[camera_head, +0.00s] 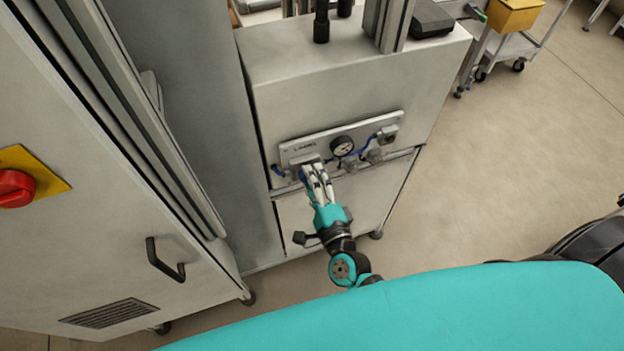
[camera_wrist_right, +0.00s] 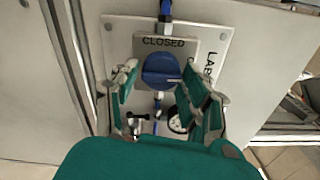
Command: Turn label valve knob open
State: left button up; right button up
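The blue label valve knob (camera_wrist_right: 161,69) sits on a grey plate (camera_wrist_right: 190,45) in the right wrist view, with the word CLOSED beside it. A short pale mark on the knob points to the picture's right. My right gripper (camera_head: 315,172) is at the left end of the LABEL panel (camera_head: 320,140) in the head view and largely hides the knob there. In the wrist view its fingers are spread, one on each side of the knob, with gaps visible between them and it. My left gripper is not in view.
A round gauge (camera_head: 342,146) and blue tubing are on the same panel, right of my gripper. A large cabinet with a red switch (camera_head: 14,188) and a black handle (camera_head: 165,260) stands at the left. Open floor lies to the right.

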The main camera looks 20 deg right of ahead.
jog(key=shift+o, duration=1.3)
jog(key=s, duration=1.2)
jog(key=shift+d, duration=0.2)
